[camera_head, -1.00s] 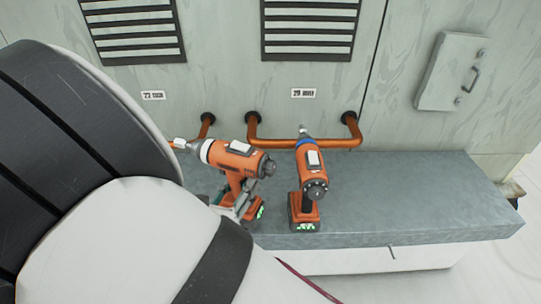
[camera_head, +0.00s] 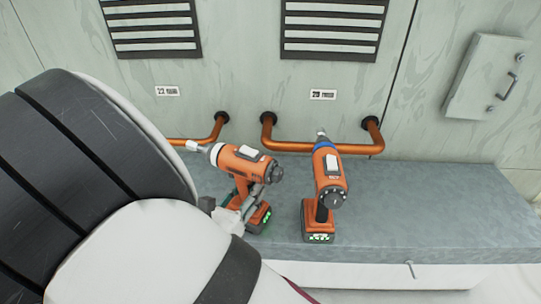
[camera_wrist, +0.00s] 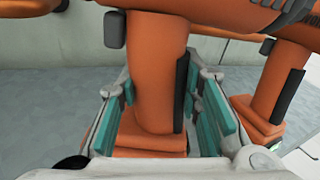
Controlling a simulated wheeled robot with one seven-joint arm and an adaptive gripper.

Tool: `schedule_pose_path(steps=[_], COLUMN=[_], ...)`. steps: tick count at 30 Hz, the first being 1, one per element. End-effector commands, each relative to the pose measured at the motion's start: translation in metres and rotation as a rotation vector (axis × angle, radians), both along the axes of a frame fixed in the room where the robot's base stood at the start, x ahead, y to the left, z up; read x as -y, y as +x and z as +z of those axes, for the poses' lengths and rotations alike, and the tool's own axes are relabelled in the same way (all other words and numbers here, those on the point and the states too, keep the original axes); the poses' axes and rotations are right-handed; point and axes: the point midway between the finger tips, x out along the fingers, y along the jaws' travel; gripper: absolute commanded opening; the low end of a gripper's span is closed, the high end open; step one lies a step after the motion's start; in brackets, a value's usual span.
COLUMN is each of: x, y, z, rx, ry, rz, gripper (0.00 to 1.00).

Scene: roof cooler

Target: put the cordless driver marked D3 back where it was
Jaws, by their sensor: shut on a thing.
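An orange cordless driver with a pale collar (camera_head: 238,161) is in my gripper (camera_head: 228,212). In the wrist view my gripper (camera_wrist: 168,110) has its teal pads on both sides of this driver's handle (camera_wrist: 158,75). The driver is upright, its nose pointing left toward the wall. I cannot tell whether its battery base touches the ledge. A second orange driver with a blue collar (camera_head: 328,168) stands on the ledge to the right, apart from the held one. It shows partly in the wrist view (camera_wrist: 280,90). No D3 marking is readable on either driver.
The grey ledge (camera_head: 430,210) runs along the wall and is clear to the right. Copper pipes (camera_head: 290,146) project low from the wall behind the drivers. Two small wall labels (camera_head: 323,94) are blurred. A wall box (camera_head: 485,78) is at the upper right.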

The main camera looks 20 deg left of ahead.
Motion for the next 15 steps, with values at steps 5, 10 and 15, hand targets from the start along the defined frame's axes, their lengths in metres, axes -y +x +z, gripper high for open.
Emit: schedule_pose_path(steps=[5,10,15], x=[0.0,0.0001,0.0002], y=[0.0007,0.0,0.0001], z=[-0.0008,-0.0025,-0.0025], rx=[0.005,0.0,0.0], ry=[0.002,0.0,0.0], rz=[-0.001,0.0,0.0], gripper=[0.0,0.52,0.52])
